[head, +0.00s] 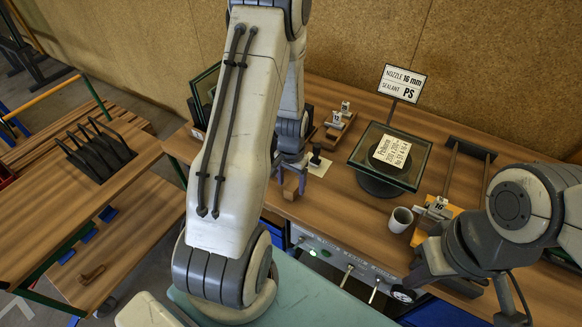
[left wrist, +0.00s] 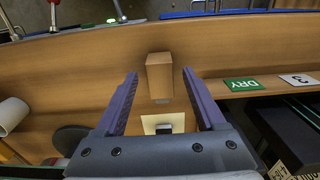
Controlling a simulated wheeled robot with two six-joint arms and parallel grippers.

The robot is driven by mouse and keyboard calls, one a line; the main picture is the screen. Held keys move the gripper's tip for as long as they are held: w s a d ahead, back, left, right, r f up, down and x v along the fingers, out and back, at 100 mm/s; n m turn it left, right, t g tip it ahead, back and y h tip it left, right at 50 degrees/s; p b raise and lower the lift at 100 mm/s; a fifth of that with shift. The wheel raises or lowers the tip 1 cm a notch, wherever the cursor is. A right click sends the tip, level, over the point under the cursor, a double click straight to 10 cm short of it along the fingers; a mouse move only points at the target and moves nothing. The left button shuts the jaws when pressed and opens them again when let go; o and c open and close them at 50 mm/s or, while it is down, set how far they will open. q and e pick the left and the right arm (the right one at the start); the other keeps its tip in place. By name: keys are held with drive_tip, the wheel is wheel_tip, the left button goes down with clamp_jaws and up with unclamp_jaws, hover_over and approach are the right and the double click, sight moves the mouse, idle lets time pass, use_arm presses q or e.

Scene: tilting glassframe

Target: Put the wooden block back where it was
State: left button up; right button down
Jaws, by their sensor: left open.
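The wooden block (head: 290,190) stands on the bench near its front edge, below my left gripper (head: 292,172). In the left wrist view the block (left wrist: 160,76) is a plain brown block centred between the tips of my left gripper (left wrist: 159,90). The jaws are open, with a gap on each side of the block. Just beside it, a white square (left wrist: 150,122) carries a small dark object (left wrist: 164,129). My right gripper (head: 418,280) is low at the bench's front edge on the right; its jaws cannot be made out.
A glass pane in a dark frame (head: 420,176) with a paper label rests on a round stand behind right. A grey cup (head: 401,220) and an orange piece (head: 424,232) lie near my right arm. A sign (head: 403,84) stands at the back. Small numbered tags (head: 338,120) stand behind the block.

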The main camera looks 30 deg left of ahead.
sight(291, 187)
use_arm(q)
wheel_tip(291, 187, up, 9)
drive_tip(key=b, duration=0.1)
drive_tip(key=s+d+r+m, duration=0.15)
drive_tip(key=d+r, duration=0.35)
drive_tip(key=d, duration=0.5)
drive_tip(key=s+d+r+m, duration=0.3)
drive_tip(key=s+d, duration=0.4)
drive_tip(key=s, duration=0.1)
drive_tip(key=s+d+r+m+h, duration=0.1)
drive_tip(key=s+d+r+m, duration=0.2)
drive_tip(key=s+d, duration=0.4)
drive_tip(key=shift+s+d+r, duration=0.3)
drive_tip(key=shift+s+r, duration=0.05)
drive_tip(key=shift+s, duration=0.2)
